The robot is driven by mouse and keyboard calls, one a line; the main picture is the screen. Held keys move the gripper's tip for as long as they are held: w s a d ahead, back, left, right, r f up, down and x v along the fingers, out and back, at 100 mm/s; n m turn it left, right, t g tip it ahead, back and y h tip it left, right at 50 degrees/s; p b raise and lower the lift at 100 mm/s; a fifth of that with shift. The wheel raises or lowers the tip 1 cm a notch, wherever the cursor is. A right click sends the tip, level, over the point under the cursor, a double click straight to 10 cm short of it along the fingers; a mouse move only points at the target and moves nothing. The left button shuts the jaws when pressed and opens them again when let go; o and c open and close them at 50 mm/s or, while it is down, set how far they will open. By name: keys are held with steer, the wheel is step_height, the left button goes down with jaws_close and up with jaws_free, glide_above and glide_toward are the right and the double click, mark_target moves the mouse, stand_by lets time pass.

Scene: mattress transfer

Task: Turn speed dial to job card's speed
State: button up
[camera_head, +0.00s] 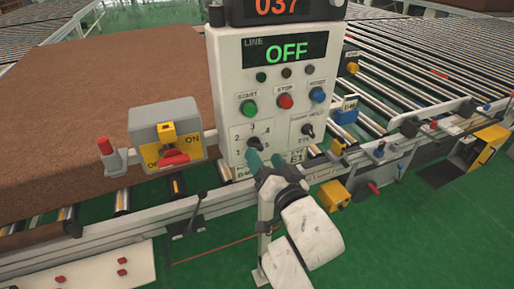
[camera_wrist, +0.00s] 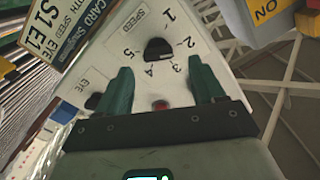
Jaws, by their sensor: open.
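The speed dial (camera_head: 254,143) is a black knob on the white control panel (camera_head: 222,95), ringed by the numbers 1 to 5. It also shows in the wrist view (camera_wrist: 157,48), upper middle; I cannot tell which number its pointer marks. The job card (camera_wrist: 50,84) at the wrist view's upper left reads S1 E1; in the head view it is partly hidden behind my gripper at the panel's bottom. My gripper (camera_head: 265,160) is open, its green fingertips close to the panel just below the dial. In the wrist view my gripper (camera_wrist: 163,88) spans empty space, fingers apart, dial beyond.
A second knob (camera_head: 308,130) sits right of the dial. Above are green start (camera_head: 249,108), red stop (camera_head: 285,101) and blue reset (camera_head: 317,95) buttons. The display (camera_head: 287,50) reads OFF. A grey box with a red switch (camera_head: 175,158) stands left. A brown mattress (camera_head: 130,75) lies on the rollers.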

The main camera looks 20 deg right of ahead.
mark_target(258, 148)
steer(key=shift+w+d, duration=0.1)
steer(key=shift+w, duration=2.25)
steer(key=c, duration=1.1)
